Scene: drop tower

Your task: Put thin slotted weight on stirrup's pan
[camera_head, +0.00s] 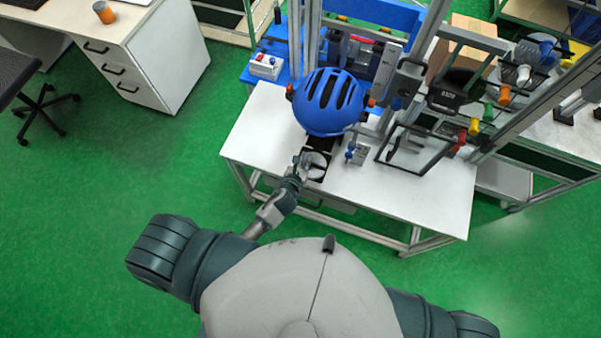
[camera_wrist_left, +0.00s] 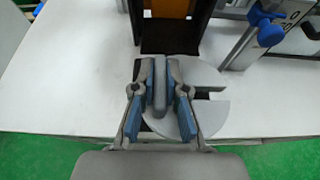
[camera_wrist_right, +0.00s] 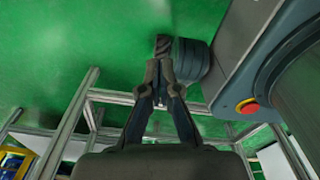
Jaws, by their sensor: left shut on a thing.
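A pale grey slotted disc weight (camera_wrist_left: 208,78) shows in the left wrist view, with its slot opening to the right. My left gripper (camera_wrist_left: 160,78) is shut on the grey upright grip (camera_wrist_left: 160,92) above the disc, and its fingers hide part of the disc. In the head view the left gripper (camera_head: 301,166) is at the front of the white table, and the disc (camera_head: 316,167) shows over a small black base. I cannot tell whether the disc touches it, nor pick out the stirrup's pan for sure. My right gripper (camera_wrist_right: 163,88) looks shut and empty, away from the table.
A blue helmet (camera_head: 329,102) sits just behind the left gripper. A small block with blue knobs (camera_head: 356,154) and a dark open frame (camera_head: 416,150) stand to the right. The drop tower's metal posts rise behind. The white table's (camera_head: 262,140) left front is bare.

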